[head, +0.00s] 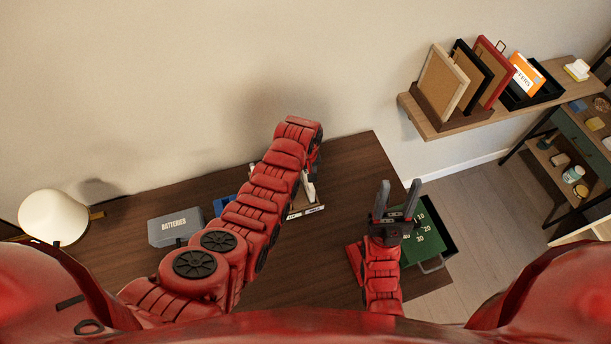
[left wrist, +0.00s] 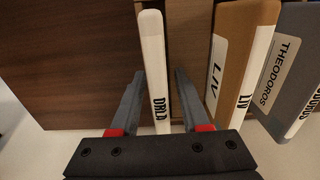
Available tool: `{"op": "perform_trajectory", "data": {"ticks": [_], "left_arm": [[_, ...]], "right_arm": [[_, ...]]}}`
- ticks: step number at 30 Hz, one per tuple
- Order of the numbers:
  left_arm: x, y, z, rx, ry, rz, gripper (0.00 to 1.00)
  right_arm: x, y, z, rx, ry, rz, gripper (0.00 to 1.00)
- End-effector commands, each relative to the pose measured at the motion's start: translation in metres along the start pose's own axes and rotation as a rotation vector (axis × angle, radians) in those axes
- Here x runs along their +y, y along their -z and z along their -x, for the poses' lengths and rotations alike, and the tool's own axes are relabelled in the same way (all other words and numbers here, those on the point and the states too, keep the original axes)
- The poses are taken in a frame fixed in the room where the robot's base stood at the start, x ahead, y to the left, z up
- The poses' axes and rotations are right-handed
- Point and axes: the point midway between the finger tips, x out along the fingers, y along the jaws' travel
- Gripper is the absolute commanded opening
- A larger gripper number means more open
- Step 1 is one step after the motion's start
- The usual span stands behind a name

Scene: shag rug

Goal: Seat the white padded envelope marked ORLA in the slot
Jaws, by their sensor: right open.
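The white envelope marked ORLA (left wrist: 152,50) is seen edge-on in the left wrist view, its lettered edge toward me. My left gripper (left wrist: 159,78) has one finger on each side of it; a gap shows on the right side, and contact on the left is unclear. A tan wooden piece (left wrist: 188,40) stands just right of the envelope; whether it borders the slot is unclear. In the head view my left gripper is mostly hidden behind my arm, beside a low holder with white labels (head: 306,212). My right gripper (head: 397,192) is open and empty above the desk's right part.
A brown envelope marked LIV (left wrist: 232,60) and a grey one marked THEODOROS (left wrist: 290,75) stand to the right. On the dark desk (head: 330,255) are a grey BATTERIES box (head: 175,228), a lamp (head: 53,217) and a green numbered board (head: 425,240) in a dark tray.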

Motion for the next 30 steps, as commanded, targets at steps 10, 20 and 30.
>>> {"op": "perform_trajectory", "data": {"ticks": [10, 20, 30], "left_arm": [[0.000, 0.000, 0.004, 0.000, 0.000, 0.000, 0.49], [0.000, 0.000, 0.029, 0.003, -0.002, 0.000, 0.49], [0.000, 0.000, 0.107, 0.000, 0.000, 0.000, 0.49]], "right_arm": [[0.000, 0.001, -0.004, 0.000, 0.000, 0.000, 0.50], [0.000, -0.002, 0.009, 0.000, 0.000, 0.000, 0.50], [0.000, -0.001, 0.006, 0.000, 0.000, 0.000, 0.50]]}}
